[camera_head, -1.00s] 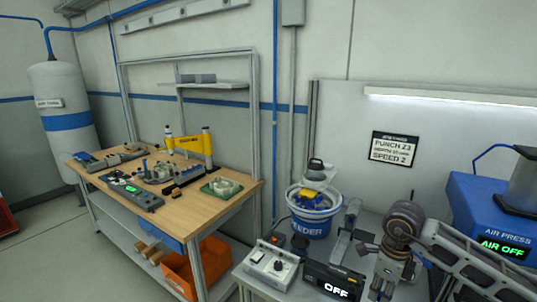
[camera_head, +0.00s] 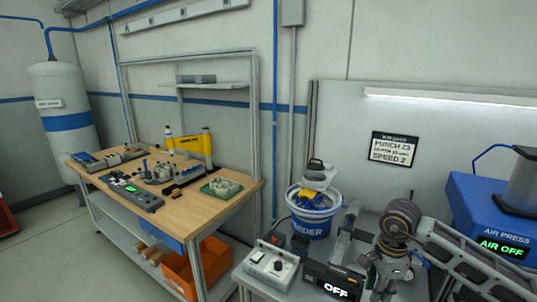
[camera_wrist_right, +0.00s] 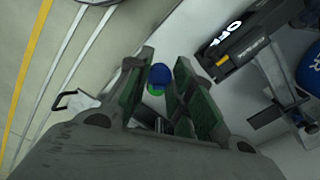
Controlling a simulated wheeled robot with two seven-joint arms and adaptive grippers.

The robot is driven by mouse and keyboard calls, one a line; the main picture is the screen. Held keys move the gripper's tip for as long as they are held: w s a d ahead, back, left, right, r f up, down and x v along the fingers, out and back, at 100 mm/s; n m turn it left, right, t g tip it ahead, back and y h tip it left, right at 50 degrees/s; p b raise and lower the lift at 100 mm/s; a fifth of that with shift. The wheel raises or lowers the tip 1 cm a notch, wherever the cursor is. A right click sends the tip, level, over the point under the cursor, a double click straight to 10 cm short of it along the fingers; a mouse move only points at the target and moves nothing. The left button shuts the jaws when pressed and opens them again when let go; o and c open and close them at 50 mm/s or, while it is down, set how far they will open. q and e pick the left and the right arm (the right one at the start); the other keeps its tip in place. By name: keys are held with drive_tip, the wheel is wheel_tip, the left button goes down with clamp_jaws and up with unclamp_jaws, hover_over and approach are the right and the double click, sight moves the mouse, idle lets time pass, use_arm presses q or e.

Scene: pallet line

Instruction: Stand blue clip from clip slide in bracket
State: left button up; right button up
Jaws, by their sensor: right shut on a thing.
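My right gripper (camera_head: 383,278) is low over the right-hand bench in the head view, pointing down. In the right wrist view its two dark green fingers (camera_wrist_right: 163,98) are shut on a small blue piece, which looks like the blue clip (camera_wrist_right: 159,76). A bit of green shows just below it. The fingers hide most of the clip. A grey sloped chute (camera_head: 346,232), perhaps the clip slide, stands just left of my right wrist in the head view. I cannot make out the bracket. My left gripper is not in view.
A black box reading OFF (camera_head: 330,281) stands close left of my right gripper, with a grey switch box (camera_head: 271,268) beyond it. A feeder bucket (camera_head: 312,223) stands behind. A blue air press (camera_head: 490,210) is at the right. A wooden bench (camera_head: 222,213) stands left.

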drive_tip(key=n, duration=0.2)
drive_tip(key=w+n, duration=0.1)
drive_tip(key=n, duration=0.1)
drive_tip(key=shift+n, duration=0.3)
drive_tip(key=a+f+n, duration=0.2)
drive_tip(key=f+n, duration=0.2)
drive_tip(key=a+f+n, duration=0.2)
drive_tip(key=f+n, duration=0.3)
drive_tip(key=a+f+n, duration=0.2)
drive_tip(key=f+n, duration=0.2)
drive_tip(key=n, duration=0.1)
drive_tip(key=shift+w+a+f, duration=0.1)
drive_tip(key=shift+w+f, duration=0.15)
drive_tip(key=shift+f, duration=0.1)
drive_tip(key=shift+w+a+r, duration=0.25)
drive_tip(key=shift+a, duration=0.15)
idle(0.4)
